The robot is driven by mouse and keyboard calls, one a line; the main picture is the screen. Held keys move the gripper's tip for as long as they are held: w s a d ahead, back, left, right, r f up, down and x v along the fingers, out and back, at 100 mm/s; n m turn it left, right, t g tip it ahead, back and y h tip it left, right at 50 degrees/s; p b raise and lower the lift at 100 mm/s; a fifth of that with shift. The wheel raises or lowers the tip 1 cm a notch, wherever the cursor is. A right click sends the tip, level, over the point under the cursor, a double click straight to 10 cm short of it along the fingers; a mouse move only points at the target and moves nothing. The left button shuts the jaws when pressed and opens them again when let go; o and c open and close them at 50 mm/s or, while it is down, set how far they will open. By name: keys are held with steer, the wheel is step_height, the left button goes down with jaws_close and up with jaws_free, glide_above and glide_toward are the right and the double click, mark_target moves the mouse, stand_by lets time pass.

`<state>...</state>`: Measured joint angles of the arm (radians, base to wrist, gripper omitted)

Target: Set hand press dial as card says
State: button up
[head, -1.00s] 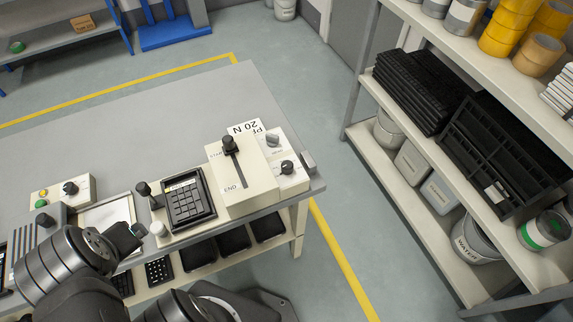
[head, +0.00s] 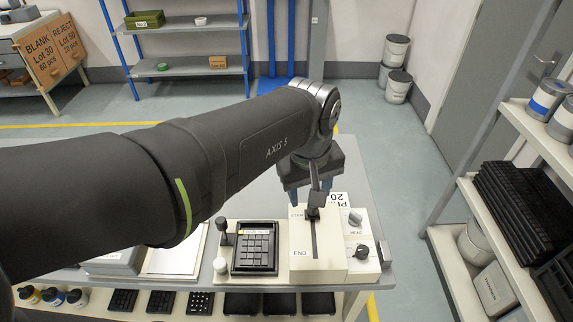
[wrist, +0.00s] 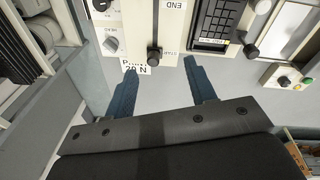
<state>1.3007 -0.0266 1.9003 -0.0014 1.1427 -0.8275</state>
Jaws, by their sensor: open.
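The hand press (head: 301,262) is a cream box with a slot marked START to END, and its dark lever knob (head: 312,212) is at the START end. Beside the slot on the right are a grey dial (head: 355,217) and a black dial (head: 362,252); both show in the wrist view, grey (wrist: 110,44) and black (wrist: 100,5). A white card (head: 339,199), partly covered, reads 20 N; its upper line is cut off. My gripper (head: 309,195) is open, above the back of the press. In the wrist view its fingers (wrist: 159,66) are apart, with the lever knob just beyond them.
A black keypad (head: 254,247) in a frame stands left of the press, with a black-knobbed lever (head: 221,229) beside it. A shelf (head: 460,190) with black trays and cans stands to the right, across a gap. The table behind the press looks clear.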

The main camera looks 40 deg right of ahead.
steer(key=y, duration=0.1)
glide_above(364, 250)
steer(key=f, duration=0.2)
step_height(364, 250, down, 17)
steer(key=shift+f, duration=0.1)
steer(key=c, duration=1)
